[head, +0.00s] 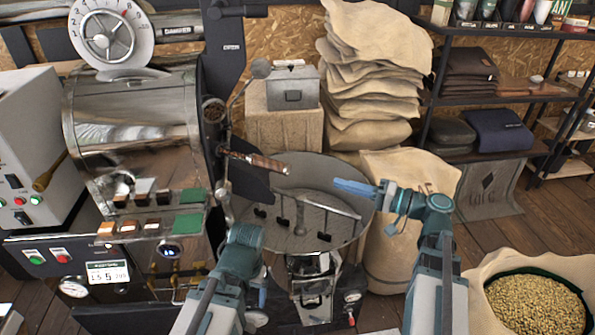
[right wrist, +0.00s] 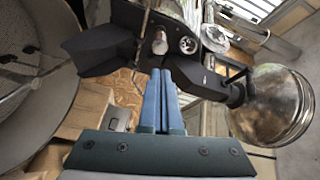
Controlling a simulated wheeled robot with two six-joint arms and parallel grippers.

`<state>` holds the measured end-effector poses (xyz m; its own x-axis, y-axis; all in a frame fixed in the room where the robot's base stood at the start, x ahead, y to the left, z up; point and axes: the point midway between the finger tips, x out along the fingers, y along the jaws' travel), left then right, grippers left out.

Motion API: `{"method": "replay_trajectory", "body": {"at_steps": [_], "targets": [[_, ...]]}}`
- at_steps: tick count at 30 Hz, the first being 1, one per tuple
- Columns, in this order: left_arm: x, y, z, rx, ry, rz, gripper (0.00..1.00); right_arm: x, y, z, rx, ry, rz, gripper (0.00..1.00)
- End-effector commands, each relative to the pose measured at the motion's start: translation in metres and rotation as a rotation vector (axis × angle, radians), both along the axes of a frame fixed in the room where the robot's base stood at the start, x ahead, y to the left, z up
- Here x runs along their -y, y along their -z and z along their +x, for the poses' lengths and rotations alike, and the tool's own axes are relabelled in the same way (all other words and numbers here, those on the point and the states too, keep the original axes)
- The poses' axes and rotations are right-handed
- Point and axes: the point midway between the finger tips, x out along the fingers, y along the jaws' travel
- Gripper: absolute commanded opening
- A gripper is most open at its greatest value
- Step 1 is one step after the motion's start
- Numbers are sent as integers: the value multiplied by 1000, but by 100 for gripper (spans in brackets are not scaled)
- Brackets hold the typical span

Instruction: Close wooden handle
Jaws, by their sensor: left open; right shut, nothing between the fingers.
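The wooden handle (head: 255,160) is a brown bar with metal ends. It sticks out to the right from the front of the roaster drum, above the round cooling tray (head: 300,185). My right gripper (head: 352,188) has its blue fingers together and empty. It points left over the tray's right side, apart from the handle and to its right. The shut fingers also show in the right wrist view (right wrist: 165,95), pointing at dark metal parts of the machine. My left gripper (head: 245,236) is low, in front of the tray and below the handle; its fingers are mostly hidden.
A second wooden-tipped lever (head: 48,172) is further left. Stacked sacks (head: 370,85) stand behind the tray. An open sack of beans (head: 530,305) is at the lower right.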

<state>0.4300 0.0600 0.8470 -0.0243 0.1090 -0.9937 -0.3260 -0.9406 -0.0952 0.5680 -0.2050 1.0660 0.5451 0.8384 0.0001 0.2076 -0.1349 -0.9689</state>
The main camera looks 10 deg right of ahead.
Motion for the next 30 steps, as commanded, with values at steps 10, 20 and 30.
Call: {"method": "replay_trajectory", "body": {"at_steps": [10,20,30], "targets": [[0,-1,0,0,0,0,81,15,-1,-12,-213,-1,138,0],[0,-1,0,0,0,0,81,-13,-1,6,-212,-6,137,0],[0,-1,0,0,0,0,81,-70,-1,43,-211,-5,137,0]]}}
